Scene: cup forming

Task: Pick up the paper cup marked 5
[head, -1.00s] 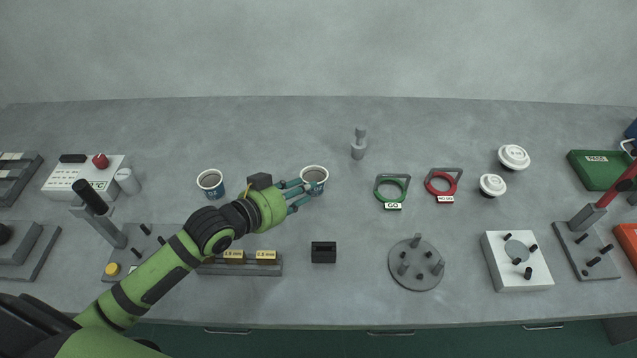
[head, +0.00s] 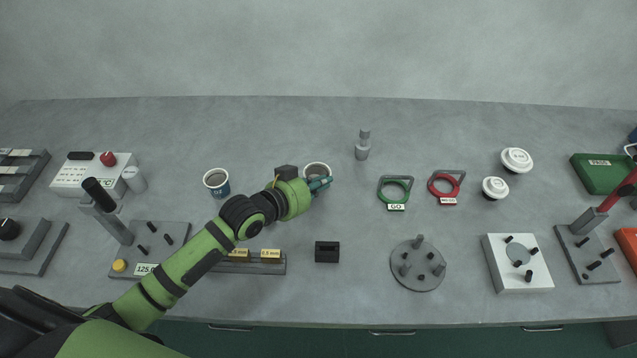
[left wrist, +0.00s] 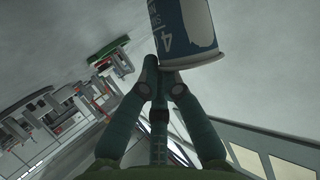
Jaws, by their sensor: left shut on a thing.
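Two blue-and-white paper cups of dark contents stand out on the bench. One cup (head: 316,169) is at my left gripper (head: 320,185), whose teal fingers are shut on its near right side. The fingertips (left wrist: 163,82) are close together at the cup's edge. I cannot tell whether it is off the bench. The other cup (head: 216,181) stands upright to the left, its mark too small to read. My right gripper is out of view.
A block with yellow labels (head: 250,266) and a small black block (head: 327,252) lie in front.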

